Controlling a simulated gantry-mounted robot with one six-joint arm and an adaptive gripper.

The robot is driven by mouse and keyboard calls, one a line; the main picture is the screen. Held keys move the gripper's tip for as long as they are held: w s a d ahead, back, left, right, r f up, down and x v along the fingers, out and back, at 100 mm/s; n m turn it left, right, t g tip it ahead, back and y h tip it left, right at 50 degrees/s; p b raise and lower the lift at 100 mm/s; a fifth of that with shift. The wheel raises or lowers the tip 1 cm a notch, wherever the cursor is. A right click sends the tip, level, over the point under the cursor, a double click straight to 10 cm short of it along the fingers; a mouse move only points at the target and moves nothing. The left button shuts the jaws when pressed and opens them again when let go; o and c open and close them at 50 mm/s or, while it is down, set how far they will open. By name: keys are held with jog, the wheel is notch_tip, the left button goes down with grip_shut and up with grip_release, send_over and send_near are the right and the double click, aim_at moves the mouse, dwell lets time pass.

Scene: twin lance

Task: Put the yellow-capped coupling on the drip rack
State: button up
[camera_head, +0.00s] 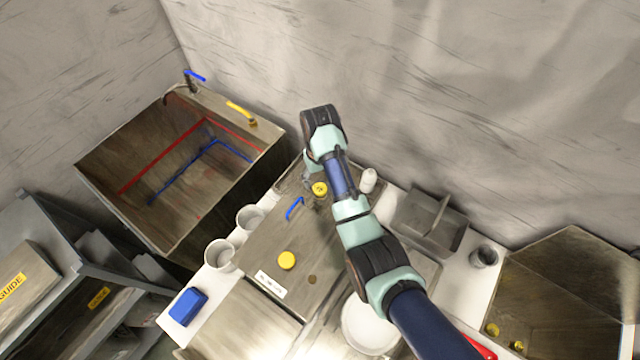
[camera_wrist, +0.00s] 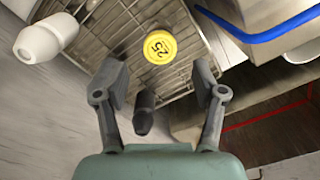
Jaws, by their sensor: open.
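A round yellow cap (camera_wrist: 160,46) with dark figures on it shows in the wrist view, over the wire drip rack (camera_wrist: 100,22). The cap lies just beyond my gripper (camera_wrist: 158,78), whose two fingers are apart with nothing gripped. The cap's body below is hidden. A dark grey cylinder (camera_wrist: 144,114) is seen between the fingers, nearer to the palm; I cannot tell what it belongs to. In the head view a yellow cap (camera_head: 320,188) shows beside my wrist, at the rack near the table's back edge. Another plain yellow disc (camera_head: 287,260) lies on the metal worktop.
A white rounded piece (camera_wrist: 38,44) is beside the rack, also in the head view (camera_head: 368,180). A blue handle (camera_head: 295,208) stands close by the rack. White cups (camera_head: 220,254), a divided metal bin (camera_head: 418,218) and a deep sink (camera_head: 130,165) surround the worktop.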

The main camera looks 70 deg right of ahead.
aim_at(320, 188)
notch_tip(320, 188, up, 4)
dwell(0.5)
jog(key=w+a+r+n+t+h, duration=0.2)
jog(key=w+a+n+t, duration=0.1)
jog(key=w+a, duration=0.7)
jog(key=w+a+r+n+t, duration=0.1)
jog(key=a+r+n+t, duration=0.15)
jog(key=a, duration=0.65)
jog(key=w+a+r+n+t, duration=0.1)
jog(key=w+a+r+t, duration=0.2)
jog(key=a, duration=0.6)
jog(key=s+a+r+n+t+y, duration=0.2)
jog(key=s+a+r, duration=0.4)
jog(key=a+r, duration=0.4)
jog(key=a+n+t, duration=0.1)
jog(key=a+t, duration=0.1)
jog(key=a, duration=0.1)
jog(key=shift+a, duration=0.2)
jog(key=shift+s+r, duration=0.1)
notch_tip(320, 188, up, 23)
jog(key=p, duration=2.3)
jog(key=shift+d+r+p, duration=0.15)
jog(key=shift+r+p, duration=0.05)
jog(key=shift+p, duration=0.2)
